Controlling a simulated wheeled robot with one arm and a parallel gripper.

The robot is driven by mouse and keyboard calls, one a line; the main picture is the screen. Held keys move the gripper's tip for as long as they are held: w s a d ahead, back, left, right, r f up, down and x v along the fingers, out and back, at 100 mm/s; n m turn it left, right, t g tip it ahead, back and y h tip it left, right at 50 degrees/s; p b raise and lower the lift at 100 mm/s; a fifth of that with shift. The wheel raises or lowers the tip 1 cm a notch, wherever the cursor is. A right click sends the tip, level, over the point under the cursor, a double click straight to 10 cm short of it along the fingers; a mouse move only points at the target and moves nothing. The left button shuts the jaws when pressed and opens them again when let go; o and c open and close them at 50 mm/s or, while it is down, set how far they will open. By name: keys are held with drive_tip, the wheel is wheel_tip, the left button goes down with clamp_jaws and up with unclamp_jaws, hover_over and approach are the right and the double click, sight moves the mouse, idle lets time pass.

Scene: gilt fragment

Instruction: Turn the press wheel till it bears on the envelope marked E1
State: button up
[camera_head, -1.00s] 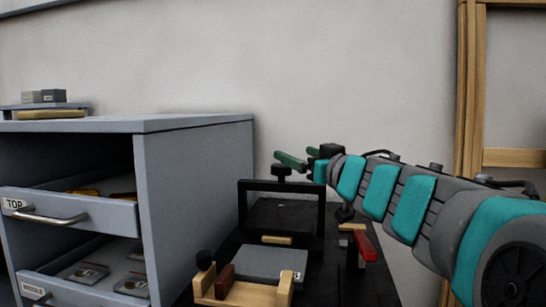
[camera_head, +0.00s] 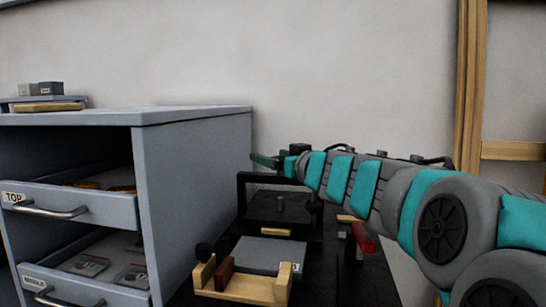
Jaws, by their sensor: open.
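The press is a black frame (camera_head: 242,195) with a dark plate (camera_head: 262,205) and a small brass-coloured strip at its front. A short upright spindle (camera_head: 280,204) shows under the crossbar. The press wheel is not visible now; my gripper and wrist cover the area above the crossbar. My gripper (camera_head: 264,160) has green fingers, is open, and lies across the top of the press, pointing left. I cannot tell whether it touches the wheel. No envelope marked E1 can be made out.
A grey cabinet (camera_head: 195,200) stands close on the left, its top drawer (camera_head: 95,215) and middle drawer (camera_head: 100,290) pulled out with items inside. A wooden holder (camera_head: 240,288) and grey slab (camera_head: 270,255) sit before the press. A red-handled item (camera_head: 361,243) lies right.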

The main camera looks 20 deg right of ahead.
drive_tip(key=shift+w, duration=0.15)
drive_tip(key=c, duration=1.4)
